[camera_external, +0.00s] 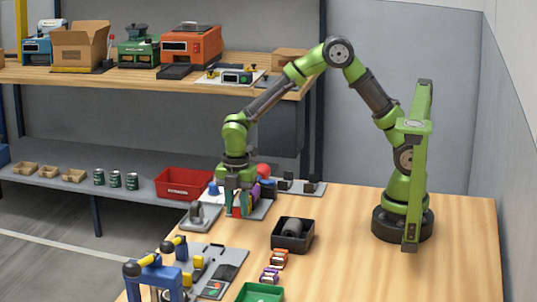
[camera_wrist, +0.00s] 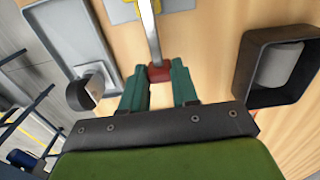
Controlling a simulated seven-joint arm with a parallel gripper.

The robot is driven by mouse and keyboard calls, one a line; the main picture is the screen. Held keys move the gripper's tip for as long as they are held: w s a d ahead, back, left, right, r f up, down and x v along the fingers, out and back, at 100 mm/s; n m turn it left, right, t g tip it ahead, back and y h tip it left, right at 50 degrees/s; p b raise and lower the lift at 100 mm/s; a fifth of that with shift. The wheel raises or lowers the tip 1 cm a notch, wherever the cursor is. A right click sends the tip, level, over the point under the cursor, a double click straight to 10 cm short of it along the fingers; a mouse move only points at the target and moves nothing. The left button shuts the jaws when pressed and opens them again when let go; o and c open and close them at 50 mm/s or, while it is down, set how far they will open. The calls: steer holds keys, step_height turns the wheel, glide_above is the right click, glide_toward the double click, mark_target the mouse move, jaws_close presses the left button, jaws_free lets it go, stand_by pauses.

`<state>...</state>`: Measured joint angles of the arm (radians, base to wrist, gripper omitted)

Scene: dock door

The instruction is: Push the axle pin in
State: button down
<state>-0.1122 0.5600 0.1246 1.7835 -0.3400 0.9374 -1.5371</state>
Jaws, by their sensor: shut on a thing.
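My gripper (camera_external: 239,208) points down over the far left part of the wooden table. In the wrist view its two teal fingers (camera_wrist: 158,82) have a red block-like end (camera_wrist: 160,72) between their tips. A straight silver shaft (camera_wrist: 151,32) runs from this red end toward the top of the picture. This may be the axle pin; I cannot tell for sure. The red also shows between the fingers in the external view (camera_external: 237,211). The far end of the shaft and any hole it fits are out of view or hidden.
A black bin (camera_external: 293,235) holding a grey cylinder (camera_wrist: 277,65) stands right of the gripper. A grey plate (camera_wrist: 68,35) with a rounded grey part (camera_wrist: 88,92) lies left. A blue frame (camera_external: 160,276), orange and purple pieces and a green tray (camera_external: 259,293) stand nearer.

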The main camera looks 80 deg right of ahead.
steer(key=shift+d, duration=2.3)
steer(key=c, duration=0.8)
jaws_free()
steer(key=shift+c, duration=0.2)
step_height(320, 180, up, 17)
